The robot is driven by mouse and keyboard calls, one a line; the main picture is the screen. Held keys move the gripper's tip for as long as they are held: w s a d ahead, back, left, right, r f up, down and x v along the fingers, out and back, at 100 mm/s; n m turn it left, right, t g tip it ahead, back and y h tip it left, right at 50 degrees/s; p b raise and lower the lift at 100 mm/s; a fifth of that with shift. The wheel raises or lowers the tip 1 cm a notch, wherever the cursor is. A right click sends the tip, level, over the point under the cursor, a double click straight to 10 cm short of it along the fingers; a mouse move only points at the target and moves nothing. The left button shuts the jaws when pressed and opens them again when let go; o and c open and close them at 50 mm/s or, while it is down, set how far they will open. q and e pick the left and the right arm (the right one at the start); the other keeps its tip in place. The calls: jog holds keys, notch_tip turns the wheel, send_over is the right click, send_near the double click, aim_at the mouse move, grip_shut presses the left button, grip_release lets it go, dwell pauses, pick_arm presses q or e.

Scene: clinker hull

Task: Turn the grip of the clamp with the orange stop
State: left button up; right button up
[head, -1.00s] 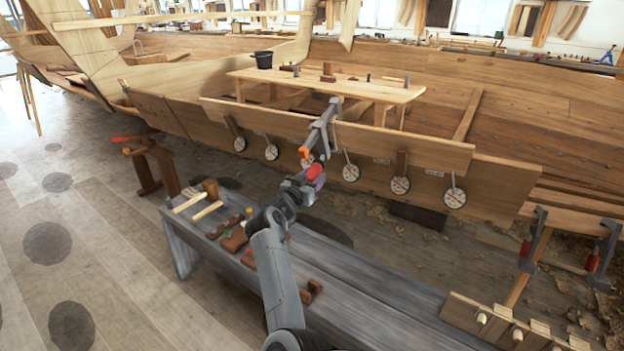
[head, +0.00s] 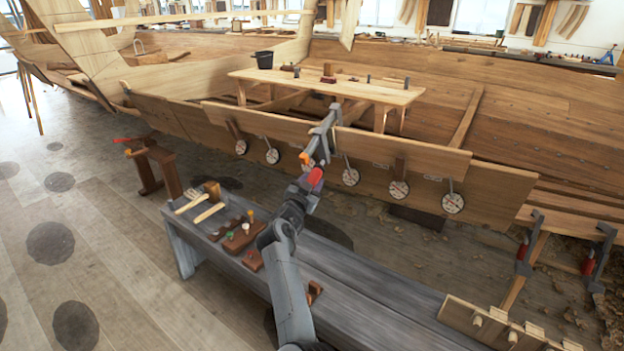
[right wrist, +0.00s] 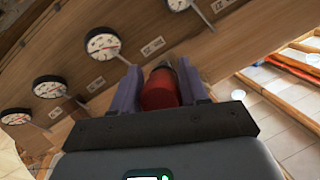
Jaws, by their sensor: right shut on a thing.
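The clamp (head: 322,136) with the orange stop (head: 305,158) sits on the upper edge of the hull plank, and its grey bar slants down toward me. Its red grip (head: 315,177) is at the lower end, just below the orange stop. My right gripper (head: 312,185) is shut on that grip from below. In the right wrist view the red grip (right wrist: 158,90) sits between the two purple-grey fingers of my right gripper (right wrist: 163,78). The clamp's far end is hidden there. My left gripper is in neither view.
Several round dials (head: 350,177) hang along the hull plank (head: 430,155) beside the clamp. A grey bench (head: 350,265) with tools stands below my right arm. Two other red-gripped clamps (head: 523,250) (head: 588,262) are at the right. A sawhorse (head: 160,165) stands at the left.

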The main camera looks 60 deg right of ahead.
jog(key=shift+w+m+t+p, duration=0.1)
jog(key=shift+m+t+p, duration=0.25)
jog(key=shift+m+t, duration=1.25)
jog(key=shift+m, duration=0.1)
jog(key=shift+w+a+r+m+t+h+b, duration=0.15)
jog(key=shift+m+t+h+b, duration=0.3)
jog(key=shift+m, duration=0.65)
jog(key=shift+r+m+t+b, duration=0.1)
jog(key=shift+m+t+b, duration=0.2)
jog(key=shift+m+t, duration=0.35)
jog(key=o, duration=1)
